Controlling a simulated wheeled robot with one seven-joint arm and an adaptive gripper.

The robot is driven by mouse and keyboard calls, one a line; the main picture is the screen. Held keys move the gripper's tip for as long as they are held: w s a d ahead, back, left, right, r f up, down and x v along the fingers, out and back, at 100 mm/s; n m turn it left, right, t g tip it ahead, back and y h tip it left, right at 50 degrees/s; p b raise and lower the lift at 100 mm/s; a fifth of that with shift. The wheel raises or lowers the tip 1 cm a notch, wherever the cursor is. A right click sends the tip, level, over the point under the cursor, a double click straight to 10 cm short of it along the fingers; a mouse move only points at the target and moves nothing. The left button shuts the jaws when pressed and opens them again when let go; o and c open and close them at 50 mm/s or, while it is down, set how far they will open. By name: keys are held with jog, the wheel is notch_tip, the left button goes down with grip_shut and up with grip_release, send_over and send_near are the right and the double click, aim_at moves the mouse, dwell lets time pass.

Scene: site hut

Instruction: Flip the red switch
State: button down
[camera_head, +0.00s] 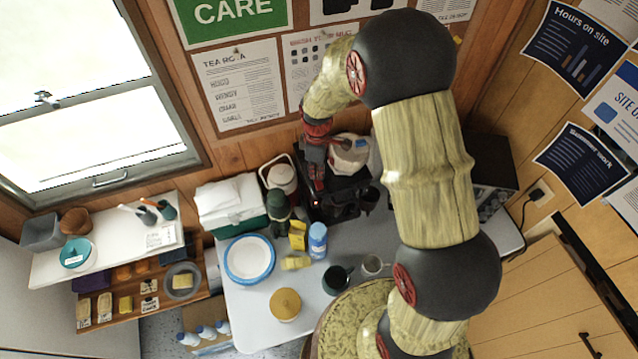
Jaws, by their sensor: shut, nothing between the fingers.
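A black machine (343,211), which looks like a coffee maker, stands at the back of the grey table (245,318). My arm reaches over the table, and my gripper (319,186) points down at the machine's left part. The gripper looks shut and holds nothing. I cannot make out a red switch for certain; it may be hidden behind the gripper or too small to see. Whether the fingertips touch the machine, I cannot tell.
A red and white jug (281,177) and a dark green bottle (278,207) stand just left of the machine. A blue-rimmed plate (249,259), a blue can (317,240), a yellow lidded pot (285,304) and a dark mug (336,279) stand nearer. A microwave-like box (492,170) is at right.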

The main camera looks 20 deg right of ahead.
jog(key=shift+f+b, duration=0.55)
jog(key=shift+f, duration=0.3)
dwell(0.4)
jog(key=shift+r, duration=0.15)
jog(key=shift+r+p, duration=2.05)
jog(key=shift+r, duration=1.35)
